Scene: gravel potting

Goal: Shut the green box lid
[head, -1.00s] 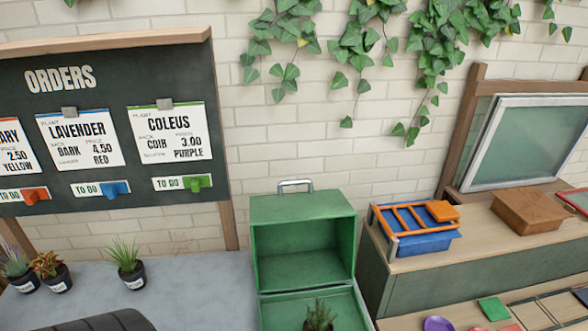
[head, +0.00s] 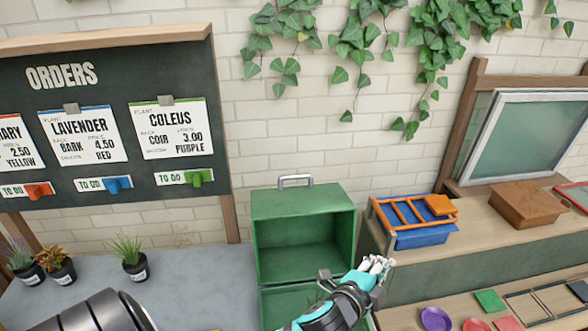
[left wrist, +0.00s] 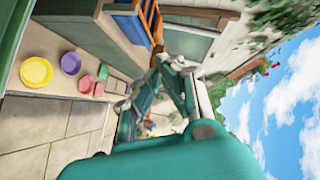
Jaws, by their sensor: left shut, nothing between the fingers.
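The green box stands on the grey table with its lid (head: 303,226) raised at the back, hollow side facing me and a metal handle on top. The box's lower part (head: 275,307) is partly covered by my left arm. The plant inside it is mostly hidden behind the arm. My left gripper (head: 378,266) is shut and empty, in front of the lid's lower right corner in the picture. I cannot tell whether it touches the lid. The left wrist view shows the same gripper (left wrist: 160,88) close up. My right gripper is not in view.
A blue bin (head: 425,236) with an orange rack sits on the wooden shelf right of the box, beside a brown tray (head: 527,205). A purple dish (head: 435,319) lies lower right. Several potted plants, one of them a grassy one (head: 131,260), stand at left.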

